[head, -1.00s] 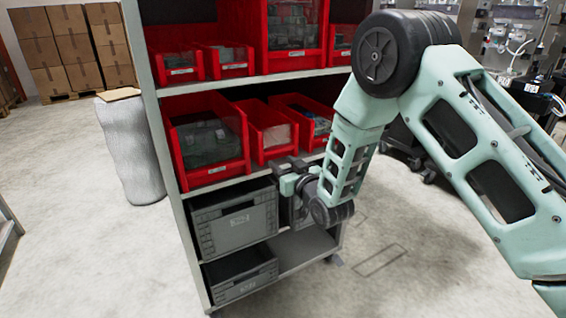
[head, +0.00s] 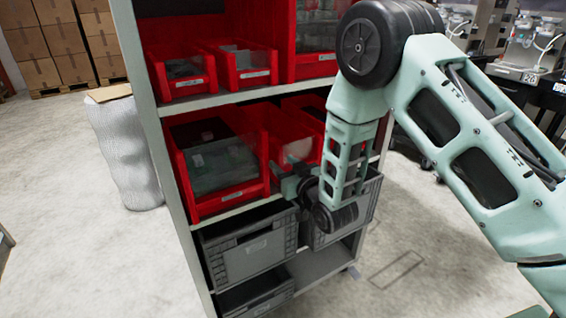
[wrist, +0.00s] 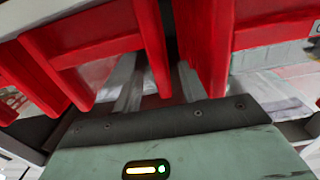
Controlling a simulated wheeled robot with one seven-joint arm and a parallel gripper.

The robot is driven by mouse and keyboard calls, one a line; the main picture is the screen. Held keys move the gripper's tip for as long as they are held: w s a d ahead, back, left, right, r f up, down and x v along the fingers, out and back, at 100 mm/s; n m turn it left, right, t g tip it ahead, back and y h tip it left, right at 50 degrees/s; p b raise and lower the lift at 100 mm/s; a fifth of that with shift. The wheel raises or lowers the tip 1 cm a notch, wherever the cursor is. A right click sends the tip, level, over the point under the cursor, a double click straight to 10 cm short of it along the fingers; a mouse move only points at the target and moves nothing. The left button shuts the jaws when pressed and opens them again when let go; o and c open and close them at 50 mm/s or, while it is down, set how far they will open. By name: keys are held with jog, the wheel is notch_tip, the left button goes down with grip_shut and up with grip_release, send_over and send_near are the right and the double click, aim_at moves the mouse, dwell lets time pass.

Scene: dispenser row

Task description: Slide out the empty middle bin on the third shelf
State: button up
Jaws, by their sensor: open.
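The middle bin (head: 279,129) is red with a clear front pane and stands in a row of red bins on the shelf above the grey crates. It sits between a wide red bin (head: 228,197) on the left and another red bin (head: 308,105) on the right, which my arm partly hides. I see nothing in the part of the middle bin that shows. My gripper (head: 288,178) is open and empty at its lower front. In the wrist view a red wall (wrist: 151,45) shows between the fingers (wrist: 158,83); I cannot tell whether they touch it.
Grey crates stand below, one at the left (head: 248,250) and one behind my wrist (head: 357,205). More red bins (head: 245,62) fill the shelf above. A wrapped white roll (head: 125,150) stands left of the rack.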

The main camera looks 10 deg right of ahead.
jog(key=shift+w, duration=0.15)
grip_shut()
